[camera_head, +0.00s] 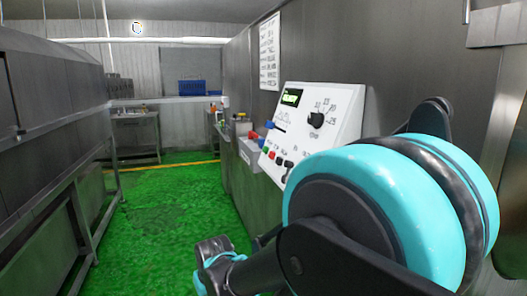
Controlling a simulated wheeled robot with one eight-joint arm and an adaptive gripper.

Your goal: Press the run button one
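A white control panel (335,112) with a sloped face stands on the right against the metal machine wall. It has a lit green display (291,97) and a black knob (316,120). Small coloured buttons sit low on its face, including a green button (265,150) and a red button (271,155). Their labels are too small to read, so I cannot tell which is run button one. My own cyan and dark grey arm fills the lower right and covers part of the panel's lower right side. My gripper fingers do not show.
A grey box with red and blue knobs (253,136) stands just left of the panel. Metal machinery (50,120) lines the left side. The green floor (165,205) between is clear. A metal table (135,118) and blue crates (192,87) are at the back.

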